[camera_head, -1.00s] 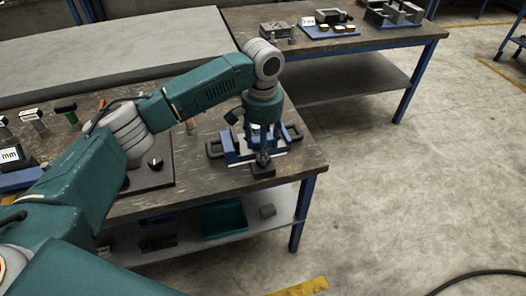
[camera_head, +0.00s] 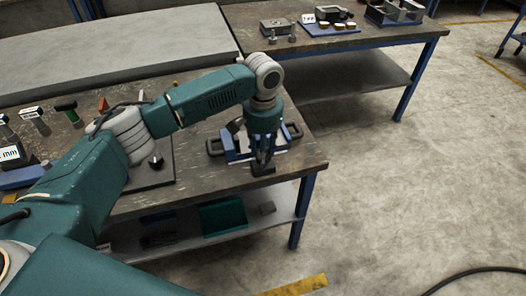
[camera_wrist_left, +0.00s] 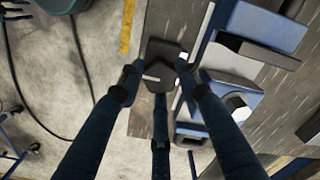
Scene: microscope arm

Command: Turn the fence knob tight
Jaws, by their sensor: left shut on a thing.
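My left gripper (camera_head: 262,160) comes down on the front right corner of the near bench, beside a blue and grey fixture (camera_head: 231,155) with dark handles. In the left wrist view, its three dark blue fingers (camera_wrist_left: 159,88) close around a dark piece (camera_wrist_left: 161,52), which I take to be the fence knob or its block. The fingers hide most of the grip, so the knob's own outline is unclear. The fixture (camera_wrist_left: 245,62) stands right beside the fingers in that view. My right gripper is not in view.
The near bench (camera_head: 205,190) ends close to the gripper, with open concrete floor beyond. A lower shelf holds a green tray (camera_head: 223,217). A second bench (camera_head: 385,32) stands behind.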

